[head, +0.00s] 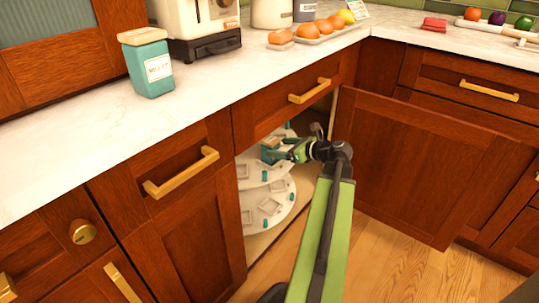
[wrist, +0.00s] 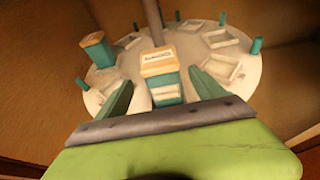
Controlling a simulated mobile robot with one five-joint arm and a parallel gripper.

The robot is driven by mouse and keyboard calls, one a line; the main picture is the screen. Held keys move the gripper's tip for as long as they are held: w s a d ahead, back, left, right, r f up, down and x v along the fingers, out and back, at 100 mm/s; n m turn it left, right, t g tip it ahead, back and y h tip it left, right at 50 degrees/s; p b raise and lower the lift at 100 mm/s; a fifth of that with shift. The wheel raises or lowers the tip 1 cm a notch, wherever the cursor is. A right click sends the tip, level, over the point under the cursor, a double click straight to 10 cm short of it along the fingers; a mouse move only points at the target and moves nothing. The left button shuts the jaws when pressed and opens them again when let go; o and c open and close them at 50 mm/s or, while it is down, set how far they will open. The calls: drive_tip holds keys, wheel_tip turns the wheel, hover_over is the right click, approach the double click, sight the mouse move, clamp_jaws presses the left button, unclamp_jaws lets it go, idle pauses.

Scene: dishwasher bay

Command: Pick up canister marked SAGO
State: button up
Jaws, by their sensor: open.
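A teal canister (wrist: 165,82) with a wooden lid stands on the upper white round shelf (wrist: 140,58) in the corner cabinet. Its labels are too blurred to read, so I cannot tell whether it is marked SAGO. My gripper (wrist: 160,88) is open, with one green finger on each side of the canister's near part; I cannot tell whether they touch it. In the head view my gripper (head: 288,152) reaches through the cabinet opening, next to the partly hidden canister (head: 269,155). A second teal canister (wrist: 96,50) stands farther left on the shelf, its label unreadable.
A grey pole (wrist: 153,22) rises behind the canister. White square holders (wrist: 222,70) and short teal pegs (wrist: 256,46) stand around the shelf. A lower round shelf (head: 268,208) lies beneath. The open cabinet door (head: 415,165) is to the right. A teal canister (head: 148,65) stands on the counter.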

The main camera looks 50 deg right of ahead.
drive_tip(key=shift+d+r+b+x, duration=0.1)
drive_tip(key=shift+b+x, duration=0.25)
drive_tip(key=shift+x, duration=1)
drive_tip(key=shift+d+r+b+x, duration=0.1)
drive_tip(key=shift+b+x, duration=0.25)
drive_tip(key=shift+x, duration=0.95)
drive_tip(key=c, duration=1.7)
drive_tip(key=shift+w+r, duration=0.1)
drive_tip(key=shift+r, duration=0.05)
